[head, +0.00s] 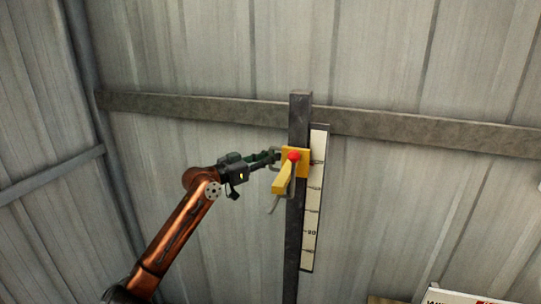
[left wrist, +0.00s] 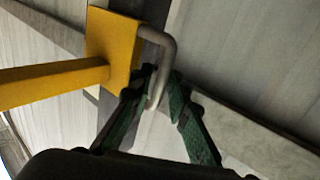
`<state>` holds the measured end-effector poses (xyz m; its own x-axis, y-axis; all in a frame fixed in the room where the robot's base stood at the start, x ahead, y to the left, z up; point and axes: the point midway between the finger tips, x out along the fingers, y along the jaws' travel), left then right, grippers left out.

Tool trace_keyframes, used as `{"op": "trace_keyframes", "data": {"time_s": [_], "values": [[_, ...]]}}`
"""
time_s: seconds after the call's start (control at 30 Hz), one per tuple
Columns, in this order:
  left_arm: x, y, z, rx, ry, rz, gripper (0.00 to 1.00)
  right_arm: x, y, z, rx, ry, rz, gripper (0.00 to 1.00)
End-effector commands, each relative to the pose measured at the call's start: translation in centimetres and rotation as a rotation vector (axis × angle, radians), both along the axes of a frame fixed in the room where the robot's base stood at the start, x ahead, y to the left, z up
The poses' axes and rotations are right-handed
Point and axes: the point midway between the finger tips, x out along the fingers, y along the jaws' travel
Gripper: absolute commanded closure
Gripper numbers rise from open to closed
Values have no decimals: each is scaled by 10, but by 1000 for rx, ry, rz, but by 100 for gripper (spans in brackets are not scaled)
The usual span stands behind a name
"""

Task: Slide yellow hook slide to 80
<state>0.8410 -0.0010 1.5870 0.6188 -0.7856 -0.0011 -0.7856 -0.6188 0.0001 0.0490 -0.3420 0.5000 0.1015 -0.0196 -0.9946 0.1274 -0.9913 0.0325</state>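The yellow hook slide (head: 282,181) sits on a dark upright post (head: 293,230), near the top of a white scale strip (head: 312,215). It has a red knob (head: 294,156) and a grey hook below. The scale's numbers are small; one in the lower half looks like 80 (head: 311,232), below the slide. My left gripper (head: 276,155) is at the slide's left side. In the left wrist view, the slide's yellow block (left wrist: 112,38) carries a bent grey handle (left wrist: 166,50). The left fingertips (left wrist: 161,78) close in on both sides of that handle. My right gripper is not in view.
A horizontal grey rail (head: 200,105) crosses the corrugated wall behind the post. A sign (head: 470,297) and a yellowish object (head: 383,300) show at the lower right edge. The space right of the scale is clear.

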Motion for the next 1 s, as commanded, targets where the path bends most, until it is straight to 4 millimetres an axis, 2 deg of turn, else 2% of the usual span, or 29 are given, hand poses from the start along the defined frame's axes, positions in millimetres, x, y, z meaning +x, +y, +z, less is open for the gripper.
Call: {"op": "trace_keyframes", "data": {"time_s": [0.2, 0.47, 1.0], "values": [[0, -1, 0, 0, 0, 0, 84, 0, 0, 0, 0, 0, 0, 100], [0, 0, 0, -1, 1, 0, 100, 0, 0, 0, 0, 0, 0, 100], [0, 0, -1, -1, 1, 0, 100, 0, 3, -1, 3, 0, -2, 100]]}}
